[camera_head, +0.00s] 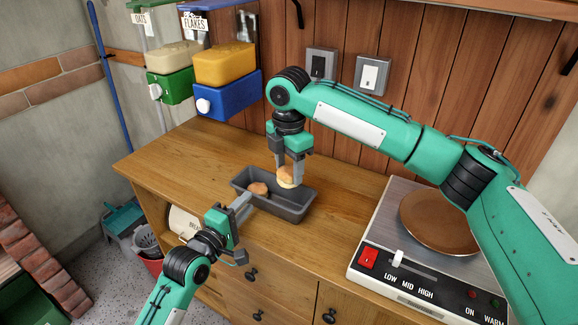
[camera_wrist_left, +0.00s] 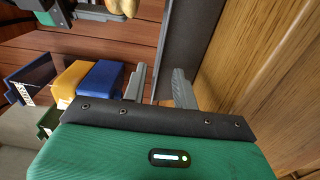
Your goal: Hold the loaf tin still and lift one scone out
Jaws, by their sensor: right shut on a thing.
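The dark grey loaf tin (camera_head: 295,211) stands on the wooden counter. One browned scone (camera_head: 258,189) lies in its left part. My right gripper (camera_head: 288,172) points down over the tin, shut on a pale scone (camera_head: 286,182); whether this scone is clear of the tin floor is hard to tell. My left gripper (camera_head: 246,199) is at the tin's near left side. In the left wrist view its fingers (camera_wrist_left: 158,86) stand apart, with the tin's wall (camera_wrist_left: 178,40) at the gap; contact cannot be told.
A hotplate (camera_head: 366,240) with a brown pan (camera_head: 440,222) stands at the right. Yellow-and-blue (camera_head: 228,92) and green (camera_head: 170,86) dispensers hang at the back left. The counter (camera_head: 185,160) is clear left of the tin.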

